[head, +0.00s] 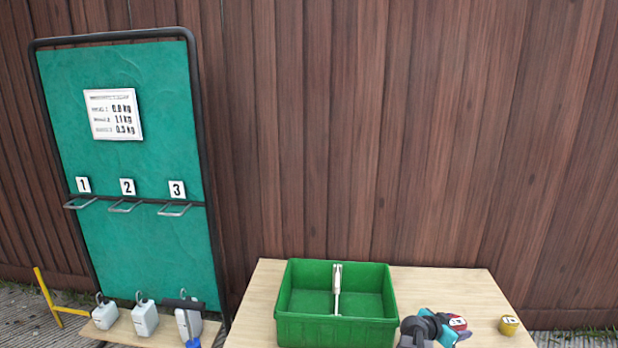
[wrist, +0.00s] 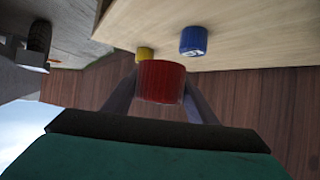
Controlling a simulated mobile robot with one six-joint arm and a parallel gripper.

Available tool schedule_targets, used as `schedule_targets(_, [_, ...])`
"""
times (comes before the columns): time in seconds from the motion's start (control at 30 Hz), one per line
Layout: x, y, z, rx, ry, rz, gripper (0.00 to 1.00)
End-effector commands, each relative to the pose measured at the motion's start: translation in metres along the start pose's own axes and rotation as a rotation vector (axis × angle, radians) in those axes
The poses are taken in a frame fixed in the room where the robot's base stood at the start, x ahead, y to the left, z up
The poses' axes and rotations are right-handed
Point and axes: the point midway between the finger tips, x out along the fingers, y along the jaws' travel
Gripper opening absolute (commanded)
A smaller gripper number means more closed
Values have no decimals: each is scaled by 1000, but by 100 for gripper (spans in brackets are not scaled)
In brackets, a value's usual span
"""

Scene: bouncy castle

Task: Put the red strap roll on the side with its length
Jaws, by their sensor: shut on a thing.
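The red strap roll (head: 458,323) is at the right of the table in the head view, at the tip of my gripper (head: 449,327). In the wrist view the red roll (wrist: 162,82) sits between the two dark fingers of my gripper (wrist: 160,90), which is shut on it. I cannot tell whether it touches the table. The green crate (head: 337,331) stands left of my gripper, with a divider between two compartments. A white marker (head: 337,278) stands on the divider; any writing is unreadable. No roll shows in the visible parts of the crate.
A yellow roll (head: 508,325) stands on the table (head: 458,281) to the right. A blue roll (wrist: 193,41) shows in the wrist view. A teal board (head: 125,235) with three numbered hooks and several weights (head: 145,321) is at left. A wooden fence (head: 400,130) closes the back.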

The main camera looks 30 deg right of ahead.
Motion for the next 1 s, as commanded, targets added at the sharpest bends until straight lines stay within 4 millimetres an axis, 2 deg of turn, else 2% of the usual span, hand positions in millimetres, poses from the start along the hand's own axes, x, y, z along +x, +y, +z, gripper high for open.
schedule_targets(0.03, [-9, -18, -6, -9, 3, -20, 25])
schedule_targets(0.1, [-21, -37, -10, -20, 2, -40, 25])
schedule_targets(0.57, [-110, -153, -34, -88, 2, -164, 25])
schedule_targets(1.0, [-221, -250, -44, -168, 2, -310, 25])
